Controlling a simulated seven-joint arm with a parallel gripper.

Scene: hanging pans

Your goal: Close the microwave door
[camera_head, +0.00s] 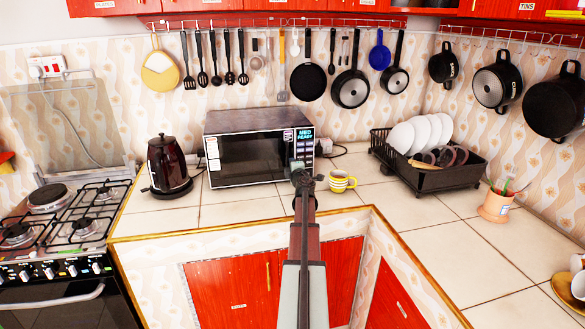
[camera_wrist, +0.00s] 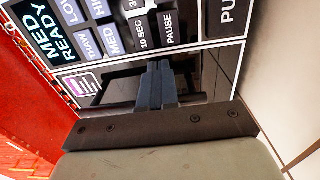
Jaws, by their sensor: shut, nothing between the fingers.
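The microwave (camera_head: 262,122) stands on the tiled counter, silver with a dark glass front. Its door (camera_head: 245,158) looks flush with the body or nearly so; I cannot tell whether a small gap is left. The control panel (camera_wrist: 100,25) fills the top of the wrist view, with the dark door (camera_wrist: 105,88) beside it. My gripper (camera_head: 301,168) is at the right part of the microwave front. Its two fingers (camera_wrist: 157,72) are together and empty, pointing at the door edge near the panel. Whether they touch it is unclear. My arm hides part of the panel's lower end.
A dark kettle (camera_head: 169,165) stands left of the microwave. A yellow striped mug (camera_head: 341,182) is close at the right of my gripper. A dish rack (camera_head: 440,180) with plates stands farther right. Pans and utensils hang above. The front counter is clear.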

